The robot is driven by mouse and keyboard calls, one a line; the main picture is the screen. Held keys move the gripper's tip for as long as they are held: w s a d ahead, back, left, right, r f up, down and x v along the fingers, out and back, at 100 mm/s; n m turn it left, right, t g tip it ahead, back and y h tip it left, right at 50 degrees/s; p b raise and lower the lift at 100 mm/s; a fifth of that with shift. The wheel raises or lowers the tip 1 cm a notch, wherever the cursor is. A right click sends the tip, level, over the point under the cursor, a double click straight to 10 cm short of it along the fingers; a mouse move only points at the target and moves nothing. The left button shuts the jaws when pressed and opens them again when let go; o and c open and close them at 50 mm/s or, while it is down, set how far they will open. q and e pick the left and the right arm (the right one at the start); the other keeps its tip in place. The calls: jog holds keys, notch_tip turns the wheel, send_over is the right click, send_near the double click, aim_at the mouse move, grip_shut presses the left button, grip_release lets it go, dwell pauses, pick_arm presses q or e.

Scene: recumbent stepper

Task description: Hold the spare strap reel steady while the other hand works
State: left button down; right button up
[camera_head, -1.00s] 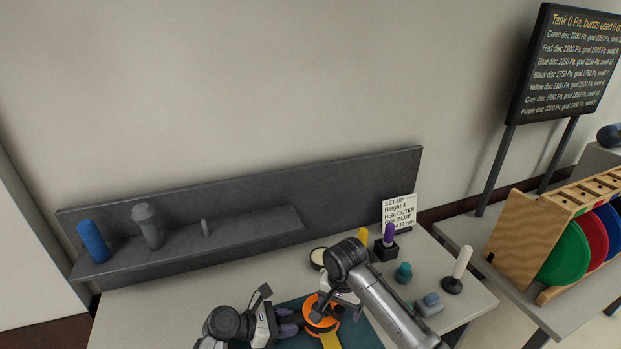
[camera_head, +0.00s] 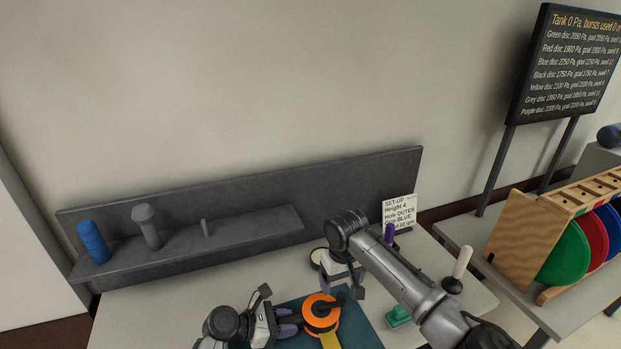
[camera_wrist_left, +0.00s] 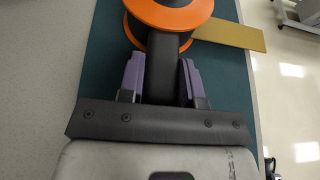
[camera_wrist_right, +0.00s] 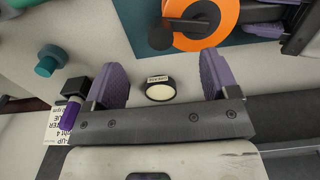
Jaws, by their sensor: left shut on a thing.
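The spare strap reel (camera_head: 319,322), orange with a dark hub and crank, rests on a teal mat with its yellow strap (camera_head: 331,341) pulled out. My left gripper (camera_head: 289,323) is shut on the reel's dark grey handle. The left wrist view shows this handle (camera_wrist_left: 161,78) between the purple fingers, with the orange reel (camera_wrist_left: 170,14) just beyond. My right gripper (camera_wrist_right: 160,80) is open and empty, behind and right of the reel in the head view. A small round pot with a cream top (camera_wrist_right: 160,92) shows between its fingers; the reel (camera_wrist_right: 228,18) is apart from them.
A purple-topped peg (camera_head: 389,233), a white-handled knob (camera_head: 459,266) and a teal item (camera_head: 398,316) stand on the right of the table. A grey shelf (camera_head: 265,226) with a blue cylinder (camera_head: 93,242) runs along the back. A set-up card (camera_head: 399,211) stands at the back right.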

notch_tip(320, 180, up, 8)
jog(key=d+r+n+t+h, duration=0.1)
jog(key=d+n+t, duration=0.1)
jog(key=n, duration=0.3)
jog(key=w+d, duration=0.1)
jog(key=d, duration=0.7)
jog(key=s+d+f+m+g, duration=0.1)
jog(key=s+d+f+m, duration=0.1)
jog(key=d+f, duration=0.8)
jog(key=shift+s+d+f+m, duration=0.35)
jog(key=shift+s+d, duration=0.4)
jog(key=shift+d, duration=0.95)
